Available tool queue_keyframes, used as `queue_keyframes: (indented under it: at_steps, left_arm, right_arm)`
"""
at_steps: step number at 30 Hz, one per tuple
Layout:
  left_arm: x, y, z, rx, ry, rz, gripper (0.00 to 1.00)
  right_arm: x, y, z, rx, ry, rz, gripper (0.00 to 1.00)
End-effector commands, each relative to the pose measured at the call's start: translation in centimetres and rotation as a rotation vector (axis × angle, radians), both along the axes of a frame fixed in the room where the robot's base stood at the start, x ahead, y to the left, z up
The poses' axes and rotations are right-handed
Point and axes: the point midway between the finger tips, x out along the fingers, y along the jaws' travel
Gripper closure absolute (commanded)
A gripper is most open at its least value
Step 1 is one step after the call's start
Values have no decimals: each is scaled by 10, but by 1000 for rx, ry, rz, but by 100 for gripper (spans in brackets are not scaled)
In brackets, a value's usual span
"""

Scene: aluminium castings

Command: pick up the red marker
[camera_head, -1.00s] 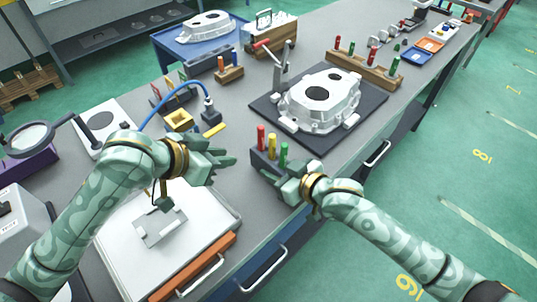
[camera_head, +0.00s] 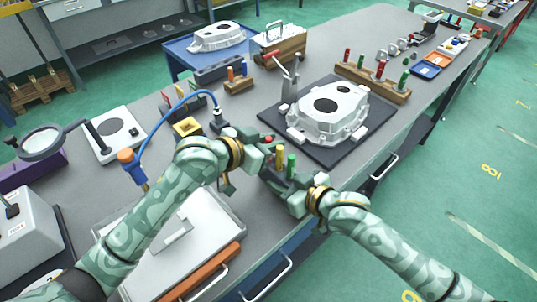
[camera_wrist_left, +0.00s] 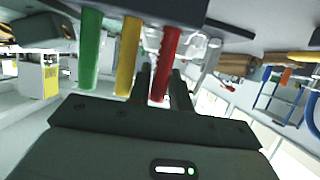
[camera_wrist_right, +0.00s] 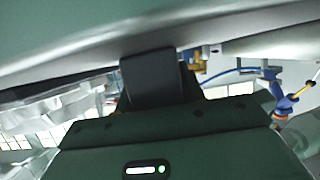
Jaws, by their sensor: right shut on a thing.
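The red marker (camera_head: 268,139) stands in a dark holder block beside a yellow marker (camera_head: 280,156) and a green marker (camera_head: 291,165). My left gripper (camera_head: 262,152) is at the red marker and hides most of it in the head view. In the left wrist view the red marker (camera_wrist_left: 166,62) lies between the two open fingers (camera_wrist_left: 161,84), with the yellow (camera_wrist_left: 128,57) and green (camera_wrist_left: 90,50) ones to its left. The dark holder block (camera_wrist_left: 150,8) runs along the top there. My right gripper (camera_head: 284,188) is shut on the holder block.
A white casting (camera_head: 328,110) sits on a dark mat (camera_head: 372,138) behind the holder. A wooden rack (camera_head: 372,84) with several coloured handles stands beyond. A blue hose (camera_head: 172,112) curves behind my left arm. A white case (camera_head: 185,250) lies at the front.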

Motion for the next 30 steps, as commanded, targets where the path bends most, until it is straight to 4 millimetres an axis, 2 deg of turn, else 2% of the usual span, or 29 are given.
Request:
queue_keyframes:
  at_steps: [3, 10, 11, 12, 13, 22, 26, 30]
  left_arm:
    - [8, -8, -5, -1, 1, 0, 80]
    - [9, -9, -6, 1, -1, 0, 80]
    - [9, -9, -6, 1, -1, 0, 85]
    - [9, -9, -6, 1, 0, 0, 96]
    - [9, -9, -6, 1, 0, 0, 100]
    - [9, -9, -4, 0, 0, 0, 100]
    - [9, -9, 11, -1, -5, -1, 100]
    - [9, -9, 42, 0, -7, -1, 100]
  right_arm:
    - [0, 0, 0, 0, 0, -1, 86]
    - [0, 0, 0, -1, 0, -1, 86]
    - [0, 0, 0, -1, 1, 0, 86]
    - [0, 0, 0, -1, 1, 0, 86]
    - [0, 0, 0, -1, 1, 0, 86]
    - [0, 0, 0, -1, 1, 0, 86]
    - [0, 0, 0, -1, 1, 0, 86]
    - [0, 0, 0, -1, 1, 0, 86]
